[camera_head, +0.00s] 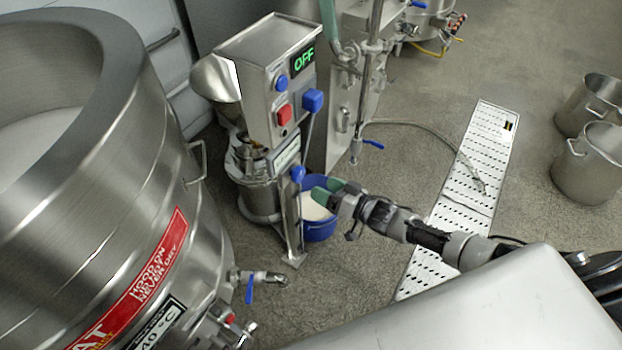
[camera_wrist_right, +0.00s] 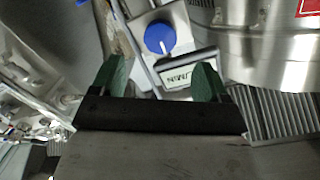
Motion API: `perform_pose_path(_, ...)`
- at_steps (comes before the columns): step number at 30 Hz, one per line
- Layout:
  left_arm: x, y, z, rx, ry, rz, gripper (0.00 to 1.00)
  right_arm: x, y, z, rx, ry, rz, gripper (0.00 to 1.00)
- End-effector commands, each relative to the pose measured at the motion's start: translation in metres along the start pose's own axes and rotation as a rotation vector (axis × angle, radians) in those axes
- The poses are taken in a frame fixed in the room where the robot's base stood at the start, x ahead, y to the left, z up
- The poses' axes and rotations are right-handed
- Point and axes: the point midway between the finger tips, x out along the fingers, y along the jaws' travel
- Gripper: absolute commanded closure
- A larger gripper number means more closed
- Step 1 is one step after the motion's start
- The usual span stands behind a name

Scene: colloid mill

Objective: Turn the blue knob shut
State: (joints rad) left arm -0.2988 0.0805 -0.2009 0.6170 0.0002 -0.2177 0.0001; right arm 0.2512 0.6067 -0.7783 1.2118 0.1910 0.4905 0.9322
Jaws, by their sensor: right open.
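The blue knob (camera_head: 297,174) is on the front post of the colloid mill, below the control box, in the head view. In the right wrist view the blue knob (camera_wrist_right: 159,38) is round with a white pointer line and sits just beyond the fingertips, above a small label. My right gripper (camera_head: 325,191) is to the right of the knob, apart from it. Its two green fingers stand open with nothing between them, and they also show in the right wrist view (camera_wrist_right: 158,80). My left gripper is not in view.
A blue bucket (camera_head: 319,230) with pale contents stands below my right gripper. A large steel vat (camera_head: 150,120) fills the left. Steel pots (camera_head: 590,165) stand at the right.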

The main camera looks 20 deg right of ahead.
Motion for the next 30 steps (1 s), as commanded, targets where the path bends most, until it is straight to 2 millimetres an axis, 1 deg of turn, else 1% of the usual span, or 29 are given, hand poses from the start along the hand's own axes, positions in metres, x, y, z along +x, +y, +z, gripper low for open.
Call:
perform_pose_path(1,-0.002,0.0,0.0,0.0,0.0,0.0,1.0,-0.01,0.0,0.0,0.001,-0.002,0.001,0.24)
perform_pose_path(3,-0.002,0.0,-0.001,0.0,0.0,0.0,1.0,-0.019,0.0,0.0,0.002,-0.001,0.001,0.24)
perform_pose_path(7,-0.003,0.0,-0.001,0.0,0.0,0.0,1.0,-0.029,0.0,0.0,0.002,0.0,0.0,0.24)
perform_pose_path(25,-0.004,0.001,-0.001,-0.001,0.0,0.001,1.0,-0.031,0.001,0.001,0.0,-0.002,0.006,0.24)
perform_pose_path(26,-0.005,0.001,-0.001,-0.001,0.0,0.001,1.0,-0.032,0.002,0.003,-0.004,-0.006,0.018,0.24)
perform_pose_path(28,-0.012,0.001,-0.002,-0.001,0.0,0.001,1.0,-0.037,0.009,0.015,-0.022,-0.03,0.074,0.24)
perform_pose_path(29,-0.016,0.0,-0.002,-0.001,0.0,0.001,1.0,-0.041,0.013,0.024,-0.035,-0.05,0.112,0.24)
perform_pose_path(30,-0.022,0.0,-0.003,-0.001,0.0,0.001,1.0,-0.049,0.02,0.039,-0.056,-0.086,0.174,0.24)
